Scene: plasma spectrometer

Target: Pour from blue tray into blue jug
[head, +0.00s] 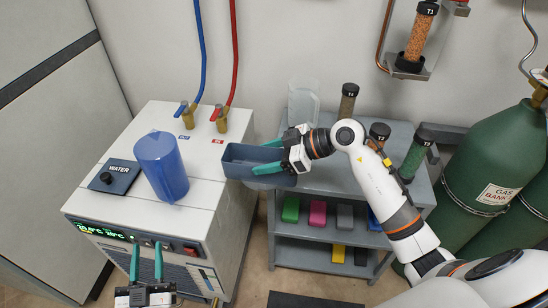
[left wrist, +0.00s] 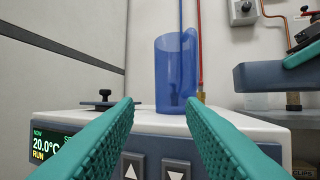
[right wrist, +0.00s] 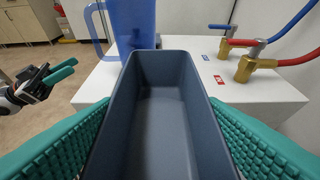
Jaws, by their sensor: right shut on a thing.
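The blue jug (head: 162,168) stands upright on the white chiller's top. It also shows between my open fingers, beyond them, in the left wrist view (left wrist: 174,72). In the right wrist view the jug (right wrist: 135,22) stands past the tray's far end, its handle to the left. The blue-grey tray (head: 240,168) is shut between the fingers of my right gripper (head: 265,157), roughly level, in the air right of the jug. Its inside looks bare in the right wrist view (right wrist: 165,105). My left gripper (head: 146,246) is open and empty before the chiller's front.
A black-knobbed WATER cap plate (head: 113,176) sits left of the jug. Blue- and red-handled valves (head: 187,113) with hoses stand behind it. A grey shelf cart (head: 335,255) with coloured blocks and capped tubes stands at right, beside green gas cylinders (head: 490,160).

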